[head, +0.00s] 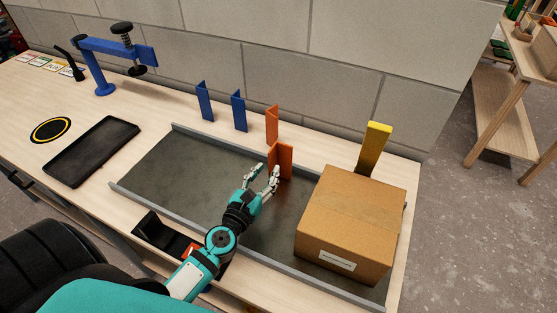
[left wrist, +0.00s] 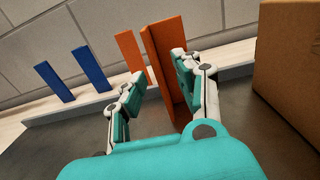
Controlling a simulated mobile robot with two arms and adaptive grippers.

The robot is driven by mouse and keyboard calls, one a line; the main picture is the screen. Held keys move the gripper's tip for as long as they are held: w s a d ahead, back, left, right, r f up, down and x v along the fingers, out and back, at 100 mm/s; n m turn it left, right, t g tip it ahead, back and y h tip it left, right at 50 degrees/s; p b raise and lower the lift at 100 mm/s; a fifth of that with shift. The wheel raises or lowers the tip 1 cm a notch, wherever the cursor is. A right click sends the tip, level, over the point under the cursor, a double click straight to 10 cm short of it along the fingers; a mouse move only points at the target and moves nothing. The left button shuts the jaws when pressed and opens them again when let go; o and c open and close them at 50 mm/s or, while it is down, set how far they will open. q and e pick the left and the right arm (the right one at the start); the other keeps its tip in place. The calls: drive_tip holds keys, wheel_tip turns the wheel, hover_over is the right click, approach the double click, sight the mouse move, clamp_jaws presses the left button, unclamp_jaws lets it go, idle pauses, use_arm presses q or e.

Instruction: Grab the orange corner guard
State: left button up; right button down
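Two orange corner guards stand upright. The nearer orange corner guard (head: 281,161) stands at the back of the grey tray, and the other orange corner guard (head: 271,124) stands just behind it, by the wall. My left gripper (head: 265,174) is open, just in front of the nearer guard. In the left wrist view, the nearer guard (left wrist: 170,65) shows between the spread fingers (left wrist: 158,72), closer to the right finger; I cannot tell whether they touch. The farther guard (left wrist: 130,50) is partly behind the left finger. My right gripper is out of view.
A cardboard box (head: 350,220) stands on the tray (head: 165,165), right of my gripper. Two blue corner guards (head: 204,101) (head: 239,111) and a yellow one (head: 375,145) stand along the back. The tray's left part is clear.

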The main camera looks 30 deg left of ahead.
sight(269, 166)
use_arm(q)
drive_tip(key=w, duration=0.3)
drive_tip(key=w+a, duration=0.1)
drive_tip(key=shift+w+f+p, duration=0.1)
drive_tip(key=shift+w+p, duration=0.3)
drive_tip(key=shift+d, duration=0.1)
drive_tip(key=shift+s, duration=0.1)
drive_tip(key=shift+c, duration=0.9)
clamp_jaws()
